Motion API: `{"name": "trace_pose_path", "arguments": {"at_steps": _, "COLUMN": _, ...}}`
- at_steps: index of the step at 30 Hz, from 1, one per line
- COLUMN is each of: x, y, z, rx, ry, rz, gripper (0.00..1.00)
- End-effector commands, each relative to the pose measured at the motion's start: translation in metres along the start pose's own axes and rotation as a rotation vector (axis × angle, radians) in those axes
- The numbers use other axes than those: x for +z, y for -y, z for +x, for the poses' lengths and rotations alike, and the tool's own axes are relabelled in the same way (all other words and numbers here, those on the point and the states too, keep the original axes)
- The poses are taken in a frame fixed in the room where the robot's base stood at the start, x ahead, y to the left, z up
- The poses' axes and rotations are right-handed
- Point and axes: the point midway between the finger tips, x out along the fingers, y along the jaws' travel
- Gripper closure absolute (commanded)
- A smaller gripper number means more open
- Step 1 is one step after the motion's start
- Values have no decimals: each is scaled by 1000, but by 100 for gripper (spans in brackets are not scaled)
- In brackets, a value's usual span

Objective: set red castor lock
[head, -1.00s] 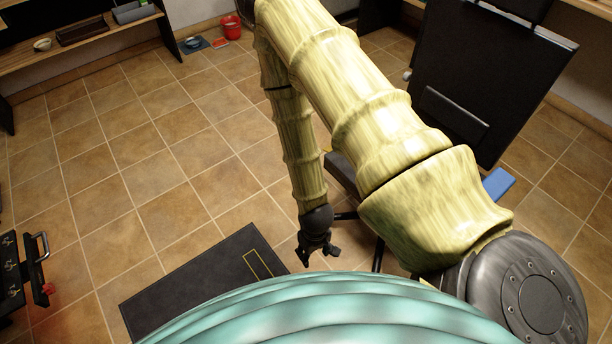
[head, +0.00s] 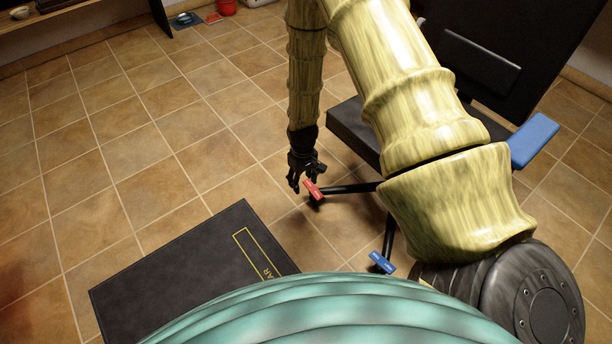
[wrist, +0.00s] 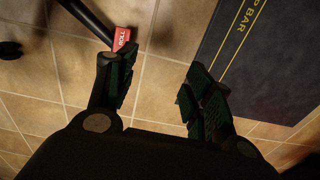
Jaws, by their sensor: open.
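The red castor lock (head: 313,189) is a small red tab with pale lettering at the end of a black chair-base leg (head: 350,188), low over the tiles. In the wrist view the red lock (wrist: 122,38) shows just beyond the left finger's tip. My gripper (head: 306,180) hangs down close beside the lock, its fingers apart and nothing between them. In the wrist view my gripper (wrist: 158,75) is open over bare tile. I cannot tell whether a finger touches the lock. The castor under the lock is mostly hidden.
A blue castor lock (head: 382,262) sits on another leg. The black chair seat (head: 350,130) and a blue armrest pad (head: 534,140) are to the right. A dark mat (head: 170,285) with yellow lettering lies in front. Tiles to the left are clear.

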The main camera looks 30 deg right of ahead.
Motion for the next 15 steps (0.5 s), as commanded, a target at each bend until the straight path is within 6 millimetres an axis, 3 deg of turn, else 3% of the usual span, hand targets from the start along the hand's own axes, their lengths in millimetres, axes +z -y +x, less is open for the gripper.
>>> {"name": "trace_pose_path", "arguments": {"at_steps": 1, "x": -11, "y": -8, "z": 17, "rx": 1, "ry": -5, "rz": 0, "gripper": 48}}
{"name": "trace_pose_path", "arguments": {"at_steps": 3, "x": -24, "y": -18, "z": 24, "rx": 2, "ry": -4, "rz": -4, "gripper": 48}}
{"name": "trace_pose_path", "arguments": {"at_steps": 15, "x": -79, "y": -68, "z": 46, "rx": 6, "ry": 3, "rz": -23, "gripper": 48}}
